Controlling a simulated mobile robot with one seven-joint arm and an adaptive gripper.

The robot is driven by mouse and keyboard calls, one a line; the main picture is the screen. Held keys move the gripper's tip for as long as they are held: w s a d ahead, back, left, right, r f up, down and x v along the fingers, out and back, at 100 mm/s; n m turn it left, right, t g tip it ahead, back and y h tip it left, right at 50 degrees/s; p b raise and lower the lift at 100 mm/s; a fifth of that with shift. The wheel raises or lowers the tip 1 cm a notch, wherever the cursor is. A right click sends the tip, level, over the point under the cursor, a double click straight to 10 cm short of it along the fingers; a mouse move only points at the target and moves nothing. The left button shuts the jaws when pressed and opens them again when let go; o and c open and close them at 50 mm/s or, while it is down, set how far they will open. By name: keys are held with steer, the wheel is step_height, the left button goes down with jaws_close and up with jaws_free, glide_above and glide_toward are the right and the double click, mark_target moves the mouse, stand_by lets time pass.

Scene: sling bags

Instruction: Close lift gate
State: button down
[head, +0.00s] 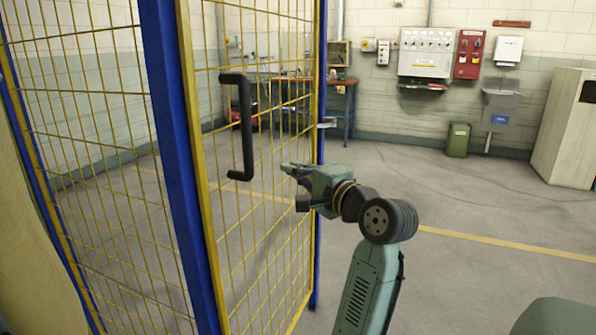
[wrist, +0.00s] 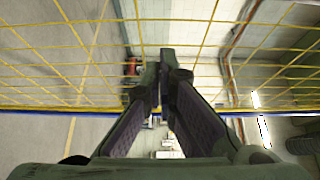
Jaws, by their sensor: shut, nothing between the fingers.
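The lift gate (head: 207,180) is a yellow-framed wire-mesh panel. Its left edge stands close beside a blue post (head: 172,150); whether a gap lies between them I cannot tell. A black bar handle (head: 246,130) is fixed on the mesh near that edge. My gripper (head: 285,168) is right of and a little below the handle, in front of the mesh in the head view, and apart from the handle. In the wrist view its fingers (wrist: 164,58) meet at the tips with nothing between them. Yellow mesh wires and a yellow-and-blue edge (wrist: 60,112) show beyond them.
More yellow mesh fencing (head: 85,120) stands at the left. A workbench (head: 342,95) is behind the gate. A green bin (head: 458,139) and a pale cabinet (head: 568,130) stand at the back right. The grey floor (head: 470,205) right of the gate is largely clear.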

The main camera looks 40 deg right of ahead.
steer(key=w+a+p, duration=0.1)
steer(key=w, duration=0.1)
steer(key=w+a+p, duration=0.1)
steer(key=w+a, duration=0.1)
steer(key=shift+w+a, duration=0.1)
steer(key=shift+w, duration=0.25)
steer(key=shift+s+a, duration=0.1)
steer(key=shift+a, duration=0.05)
